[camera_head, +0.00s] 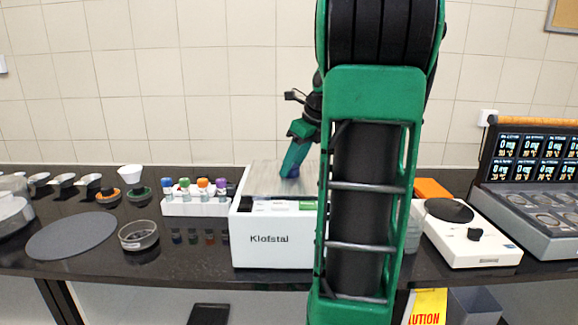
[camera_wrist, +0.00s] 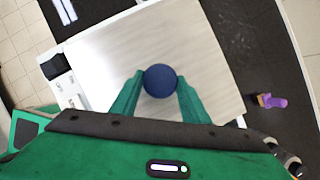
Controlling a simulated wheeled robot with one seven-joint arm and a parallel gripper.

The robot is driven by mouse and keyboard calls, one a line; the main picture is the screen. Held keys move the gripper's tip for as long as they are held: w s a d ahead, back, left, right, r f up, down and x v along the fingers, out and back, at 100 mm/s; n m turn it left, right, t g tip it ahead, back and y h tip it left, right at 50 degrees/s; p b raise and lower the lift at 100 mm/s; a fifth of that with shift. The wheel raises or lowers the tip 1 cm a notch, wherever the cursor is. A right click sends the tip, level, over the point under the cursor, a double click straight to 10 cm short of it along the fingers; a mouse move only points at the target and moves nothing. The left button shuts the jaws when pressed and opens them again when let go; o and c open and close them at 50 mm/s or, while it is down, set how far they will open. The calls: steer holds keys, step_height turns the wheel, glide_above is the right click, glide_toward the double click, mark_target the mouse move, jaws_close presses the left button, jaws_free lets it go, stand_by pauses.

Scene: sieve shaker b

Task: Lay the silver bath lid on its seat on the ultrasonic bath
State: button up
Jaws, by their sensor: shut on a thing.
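The silver bath lid (camera_wrist: 110,62) is a flat brushed plate with a round dark blue knob (camera_wrist: 160,80) on top. In the head view the lid (camera_head: 263,180) lies over the top of the white ultrasonic bath (camera_head: 272,250), marked Klofstal. My gripper (camera_wrist: 158,88) is shut on the blue knob; in the head view its green fingers (camera_head: 292,168) reach down to it. The lid looks about level. Whether it rests fully on its seat I cannot tell, as my arm hides the bath's right side.
Left of the bath stands a white rack (camera_head: 197,205) of vials with coloured caps. Farther left are a dark round mat (camera_head: 72,235) and a metal sieve (camera_head: 138,235). On the right are a white device with a dark disc (camera_head: 472,232) and a grey case with displays (camera_head: 530,190).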

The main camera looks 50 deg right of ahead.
steer(key=shift+f, duration=0.5)
stand_by(0.8)
steer(key=o, duration=1.5)
steer(key=shift+r, duration=3.45)
steer(key=shift+s, duration=0.1)
